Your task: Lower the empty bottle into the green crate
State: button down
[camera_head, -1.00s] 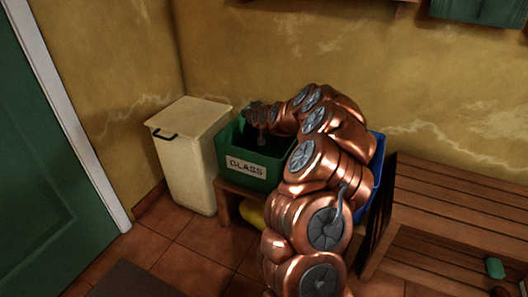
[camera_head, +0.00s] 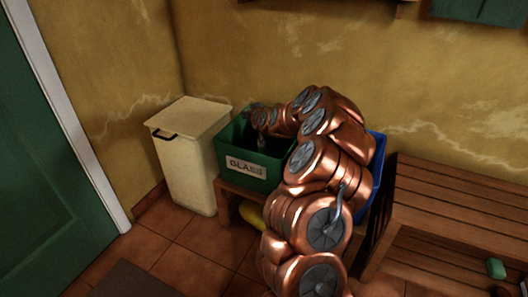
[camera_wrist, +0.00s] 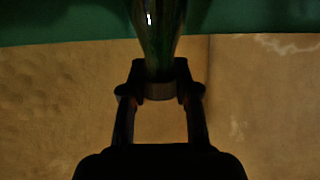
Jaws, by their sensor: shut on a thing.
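The green crate (camera_head: 233,162), with a "GLASS" label on its front, stands on a low wooden bench in the head view. My arm reaches over it from the right, with its end above the crate's opening. In the wrist view my gripper (camera_wrist: 160,86) is shut on the neck end of a dark green glass bottle (camera_wrist: 160,35). The bottle extends away from the fingers toward a green surface at the top, which looks like the crate. The bottle's far end is cut off there.
A cream lidded bin (camera_head: 188,165) stands close left of the crate. A blue crate (camera_head: 377,160) is to the right, mostly behind my arm. A slatted wooden bench (camera_head: 450,205) stands farther right. A yellow object (camera_head: 251,216) lies under the low bench.

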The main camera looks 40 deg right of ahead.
jog(key=shift+f+b, duration=1.25)
jog(key=shift+f, duration=0.85)
dwell(1.4)
jog(key=c, duration=0.8)
grip_release()
jog(key=shift+o, duration=0.2)
notch_tip(320, 180, up, 10)
